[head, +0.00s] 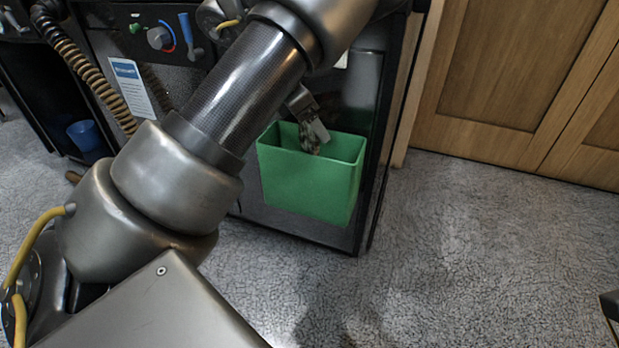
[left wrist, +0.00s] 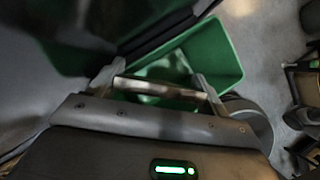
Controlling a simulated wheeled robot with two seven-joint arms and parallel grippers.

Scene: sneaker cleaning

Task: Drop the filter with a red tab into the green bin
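The green bin (head: 308,185) hangs on the front of a dark machine, its open top facing up. It also shows in the left wrist view (left wrist: 215,50), beyond my fingers. My left gripper (head: 312,128) is at the bin's mouth, pointing down. In the left wrist view its two fingers (left wrist: 157,85) are apart, with a grey-brown filter (left wrist: 160,88) spanning between them. In the head view the filter (head: 309,138) is a small mottled shape at the fingers, over the bin's opening. No red tab shows. My right gripper is not in view.
The dark machine has a control knob (head: 160,38), a blue handle (head: 187,32) and a ribbed hose (head: 85,70). A blue cup (head: 84,135) stands at the left. Wooden cabinets (head: 500,80) are at the right.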

